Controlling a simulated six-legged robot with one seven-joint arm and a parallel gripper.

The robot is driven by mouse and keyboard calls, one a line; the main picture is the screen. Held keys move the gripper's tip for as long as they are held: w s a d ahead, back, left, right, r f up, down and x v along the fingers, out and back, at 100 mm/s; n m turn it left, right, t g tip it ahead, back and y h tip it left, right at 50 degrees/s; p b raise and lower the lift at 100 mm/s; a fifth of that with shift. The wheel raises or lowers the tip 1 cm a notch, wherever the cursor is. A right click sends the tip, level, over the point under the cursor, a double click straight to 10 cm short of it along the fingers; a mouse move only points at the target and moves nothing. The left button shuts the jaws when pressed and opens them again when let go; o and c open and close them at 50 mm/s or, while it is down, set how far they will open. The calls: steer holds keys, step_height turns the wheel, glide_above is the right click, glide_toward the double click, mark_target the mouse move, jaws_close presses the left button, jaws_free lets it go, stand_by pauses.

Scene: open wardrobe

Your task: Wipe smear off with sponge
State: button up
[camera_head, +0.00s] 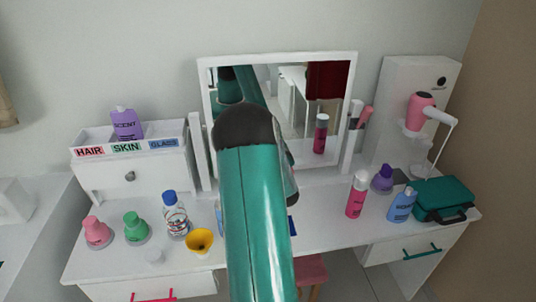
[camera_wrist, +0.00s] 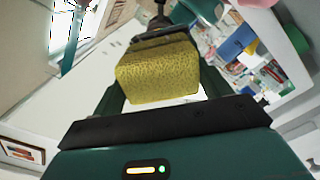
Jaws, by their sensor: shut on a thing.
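A yellow porous sponge (camera_wrist: 158,80) fills the middle of the wrist view, and my gripper (camera_wrist: 160,85) is shut on it. In the head view my own teal arm hides the gripper and the sponge. A white-framed mirror (camera_head: 345,62) stands upright at the back of the white dressing table. My arm covers part of the mirror's left and lower middle, and its reflection shows in the glass. I cannot make out a smear on the parts in sight. I cannot tell whether the sponge touches anything.
At left are a drawer box (camera_head: 115,178), pink bottle (camera_head: 95,232), green bottle (camera_head: 136,227), clear blue-capped bottle (camera_head: 175,217) and yellow funnel cup (camera_head: 200,241). At right are a pink-and-white can (camera_head: 357,195), blue bottle (camera_head: 401,207), teal case (camera_head: 441,198) and pink hair dryer (camera_head: 420,112).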

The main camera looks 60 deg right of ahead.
mark_target(298, 145)
steer(key=shift+s+d+r, duration=0.1)
steer(key=shift+s+d, duration=2.4)
steer(key=shift+s, duration=0.2)
steer(key=shift+s+d, duration=0.9)
steer(key=shift+s, duration=0.2)
steer(key=shift+w+a, duration=0.1)
steer(key=shift+a, duration=0.05)
steer(key=shift+w+a, duration=1.75)
steer(key=shift+w, duration=0.2)
steer(key=shift+w+a, duration=1.7)
steer(key=shift+w, duration=0.2)
steer(key=shift+w+a, duration=0.5)
steer(key=shift+w, duration=0.2)
steer(key=shift+w+a, duration=0.5)
steer(key=shift+w, duration=0.2)
steer(key=w+a, duration=0.4)
steer(key=w, duration=0.1)
steer(key=shift+w+a, duration=0.15)
steer(key=shift+a, duration=0.1)
